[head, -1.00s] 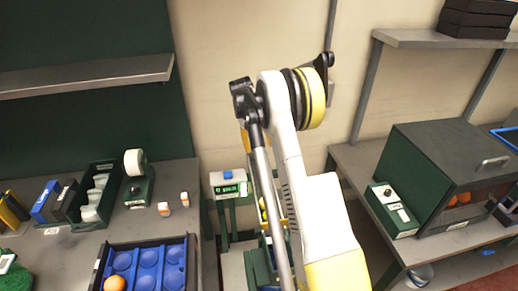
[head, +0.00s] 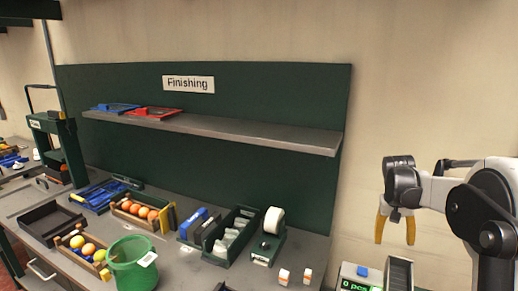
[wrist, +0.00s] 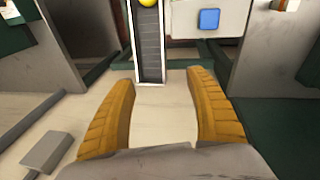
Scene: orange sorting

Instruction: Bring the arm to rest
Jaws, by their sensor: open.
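My gripper (head: 396,228) is at the right of the head view, with its yellow fingers pointing down. It hangs in the air above and left of a grey chute (head: 399,273). In the wrist view my gripper (wrist: 166,112) shows its two fingers spread apart with nothing between them. Past the fingertips the chute (wrist: 150,45) shows, with part of a yellow ball (wrist: 148,3) at its top. My arm (head: 480,200) is bent and comes in from the right edge.
The bench at left holds a green bucket (head: 132,264), a crate of oranges (head: 142,211), a tape dispenser (head: 270,237) and two small bottles (head: 283,277). A shelf (head: 220,131) runs above. The wall behind my gripper is clear.

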